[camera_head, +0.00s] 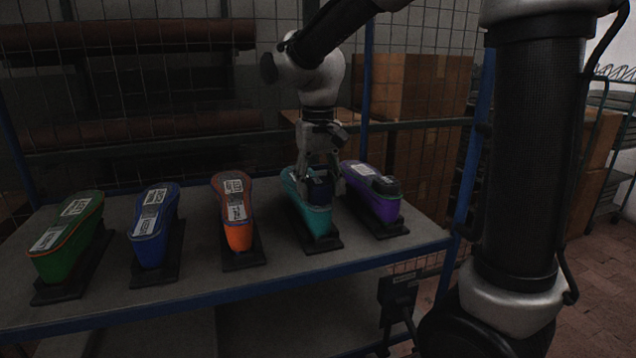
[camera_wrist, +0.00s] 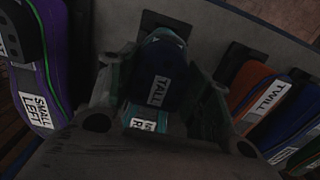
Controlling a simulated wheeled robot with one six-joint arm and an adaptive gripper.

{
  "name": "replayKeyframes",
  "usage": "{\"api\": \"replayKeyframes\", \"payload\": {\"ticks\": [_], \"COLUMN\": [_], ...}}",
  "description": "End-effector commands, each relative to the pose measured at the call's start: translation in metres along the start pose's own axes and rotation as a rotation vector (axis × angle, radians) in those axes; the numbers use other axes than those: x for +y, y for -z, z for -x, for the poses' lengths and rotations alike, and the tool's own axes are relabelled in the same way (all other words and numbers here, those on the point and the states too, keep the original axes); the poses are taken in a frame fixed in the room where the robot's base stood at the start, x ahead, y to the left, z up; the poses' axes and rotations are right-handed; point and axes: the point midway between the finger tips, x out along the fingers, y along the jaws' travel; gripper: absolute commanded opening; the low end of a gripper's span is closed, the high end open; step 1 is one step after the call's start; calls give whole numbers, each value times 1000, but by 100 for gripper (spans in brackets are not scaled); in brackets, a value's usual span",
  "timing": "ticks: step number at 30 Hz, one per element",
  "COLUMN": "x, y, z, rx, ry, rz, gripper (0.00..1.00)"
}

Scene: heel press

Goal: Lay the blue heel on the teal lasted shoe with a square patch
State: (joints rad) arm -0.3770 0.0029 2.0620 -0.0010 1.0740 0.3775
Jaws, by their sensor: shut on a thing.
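The teal lasted shoe (camera_head: 316,217) stands sole up on a dark stand on the table, second from the right in the head view. My gripper (camera_head: 320,186) is over this shoe, shut on the dark blue heel (camera_head: 320,190). In the wrist view the heel (camera_wrist: 162,75) carries a label reading TALL and sits between the two fingers, over the teal shoe (camera_wrist: 148,119). The heel is at or just above the sole; I cannot tell whether it touches. The heel and fingers hide much of the sole, and no square patch can be made out.
Orange (camera_head: 238,233), blue (camera_head: 149,249) and green (camera_head: 55,262) shoes stand to the left. The table's blue front edge (camera_head: 200,304) is in front. Wire mesh and boxes (camera_head: 410,88) are behind.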

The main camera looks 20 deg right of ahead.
Motion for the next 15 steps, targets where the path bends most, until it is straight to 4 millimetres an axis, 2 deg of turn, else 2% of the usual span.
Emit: {"api": "replayKeyframes", "payload": {"ticks": [10, 11, 15], "x": [0, 0, 0], "y": [0, 0, 0], "z": [-5, -5, -5], "rx": [1, 1, 1], "ry": [0, 0, 0], "rz": [0, 0, 0], "gripper": [23, 52, 75]}}
